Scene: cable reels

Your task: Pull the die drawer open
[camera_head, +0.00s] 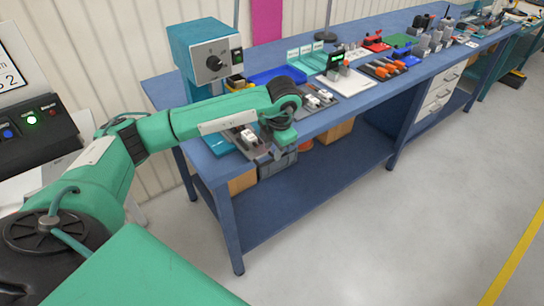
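My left arm comes in from the left, and its gripper (270,152) points down at the front edge of the blue workbench (345,103), near its left end. The fingers are small and dark against the things behind, so I cannot tell whether they are open or shut. A white drawer unit (438,95) with several drawers hangs under the bench farther right, well away from my gripper; its drawers look closed. I cannot tell which drawer is the die drawer. My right gripper is out of view.
A teal machine (207,52) with a dial stands at the bench's left end. Several small tools and trays, including a blue tray (277,75), cover the bench top. Bins and boxes, such as a grey bin (278,164), sit on the lower shelf (310,190). The grey floor in front is clear.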

